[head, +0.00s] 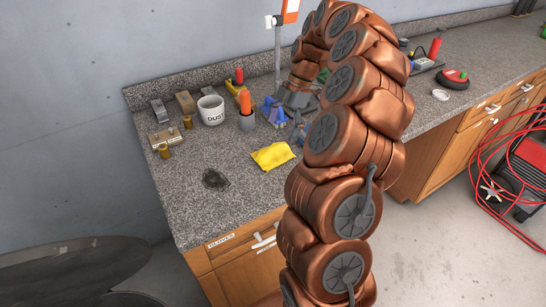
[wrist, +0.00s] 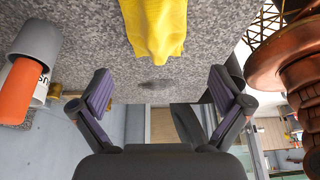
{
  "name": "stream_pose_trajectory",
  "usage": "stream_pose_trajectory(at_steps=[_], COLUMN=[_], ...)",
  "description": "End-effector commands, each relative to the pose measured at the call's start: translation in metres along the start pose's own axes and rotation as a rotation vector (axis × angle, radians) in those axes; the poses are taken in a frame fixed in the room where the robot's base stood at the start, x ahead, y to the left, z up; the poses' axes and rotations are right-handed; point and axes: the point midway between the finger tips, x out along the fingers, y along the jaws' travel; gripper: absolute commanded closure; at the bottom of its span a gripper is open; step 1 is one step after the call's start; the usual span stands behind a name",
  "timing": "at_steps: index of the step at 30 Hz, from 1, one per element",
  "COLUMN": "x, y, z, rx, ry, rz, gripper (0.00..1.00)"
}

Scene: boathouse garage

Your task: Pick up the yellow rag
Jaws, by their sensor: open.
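The yellow rag (head: 273,155) lies folded on the grey speckled counter (head: 235,207), left of my arm in the head view. In the wrist view the rag (wrist: 157,28) fills the top middle, beyond the gap between my fingers. My gripper (wrist: 158,94) is open and empty, with its two purple-padded fingers spread wide. The rag is not between the fingers in that picture.
The cup (wrist: 38,42) is close to my left finger in the wrist view. A dark patch (head: 215,179) lies nearer the front edge.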

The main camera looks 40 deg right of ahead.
Motion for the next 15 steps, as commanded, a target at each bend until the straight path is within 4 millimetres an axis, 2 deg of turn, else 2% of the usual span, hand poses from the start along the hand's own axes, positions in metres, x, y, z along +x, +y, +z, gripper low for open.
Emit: stream_pose_trajectory(at_steps=[3, 15], x=[0.003, 0.027], y=[0.001, 0.0], z=[0.008, 0.007], rx=[-0.012, -0.012], ry=[0.002, 0.003], rz=[0.004, 0.001], gripper=[0.0, 0.0])
